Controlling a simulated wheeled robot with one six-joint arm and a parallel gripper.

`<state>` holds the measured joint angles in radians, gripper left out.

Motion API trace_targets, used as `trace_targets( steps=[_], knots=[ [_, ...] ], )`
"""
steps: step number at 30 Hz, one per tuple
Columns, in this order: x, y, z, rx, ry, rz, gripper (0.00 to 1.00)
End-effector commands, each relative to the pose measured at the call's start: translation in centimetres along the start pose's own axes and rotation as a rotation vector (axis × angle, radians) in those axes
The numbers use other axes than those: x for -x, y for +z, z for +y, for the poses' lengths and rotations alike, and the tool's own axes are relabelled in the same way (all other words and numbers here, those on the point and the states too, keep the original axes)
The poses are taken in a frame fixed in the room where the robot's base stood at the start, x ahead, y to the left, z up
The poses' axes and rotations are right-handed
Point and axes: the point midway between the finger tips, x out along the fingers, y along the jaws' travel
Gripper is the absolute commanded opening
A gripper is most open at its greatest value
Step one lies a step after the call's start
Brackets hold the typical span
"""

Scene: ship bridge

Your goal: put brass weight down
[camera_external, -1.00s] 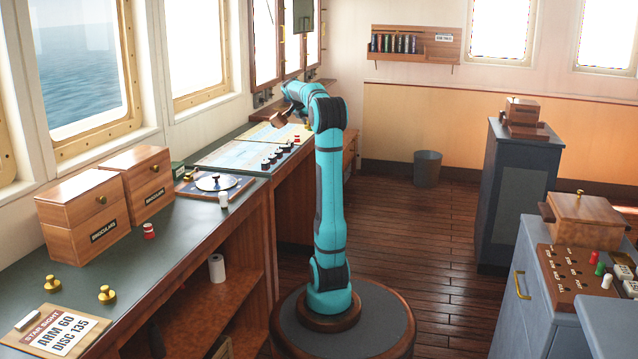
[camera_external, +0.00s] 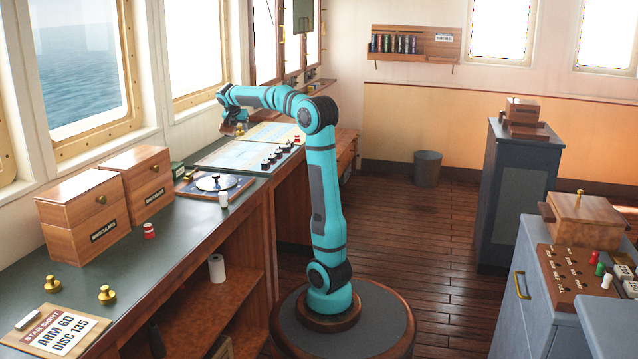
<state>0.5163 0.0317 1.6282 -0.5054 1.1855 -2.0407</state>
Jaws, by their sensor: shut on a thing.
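My gripper (camera_external: 232,128) is at the end of the teal arm, above the far part of the desk, near the left edge of the chart. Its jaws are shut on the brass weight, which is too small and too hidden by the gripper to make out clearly. Two other brass weights stand upright on the near desk (camera_external: 190,241): one brass weight (camera_external: 52,284) at the left and another brass weight (camera_external: 107,294) beside the star sight card (camera_external: 55,332). The chart (camera_external: 228,152) lies flat below and to the right of my gripper.
Several dark round pieces stand along the chart's right side, with a red-topped piece (camera_external: 297,140) behind them. A disc instrument (camera_external: 215,183) and a white piece (camera_external: 223,199) stand nearer. Two wooden binocular boxes (camera_external: 85,212) line the window side. A red piece (camera_external: 149,231) stands before them.

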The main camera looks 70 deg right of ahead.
Motion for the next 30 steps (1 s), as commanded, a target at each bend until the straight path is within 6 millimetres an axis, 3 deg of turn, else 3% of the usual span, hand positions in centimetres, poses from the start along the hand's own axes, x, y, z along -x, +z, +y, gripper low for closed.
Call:
trace_targets(
  steps=[3, 12, 22, 30],
  knots=[
    [1.2, -1.9, 2.3, 0.039, 0.026, 0.000, 0.05],
    [3.3, -5.2, 5.9, 0.103, 0.068, -0.001, 0.05],
    [-2.3, -8.5, 5.7, 0.102, 0.063, 0.000, 0.05],
    [-3.8, -9.5, 5.7, 0.100, 0.065, 0.000, 0.05]
  ],
)
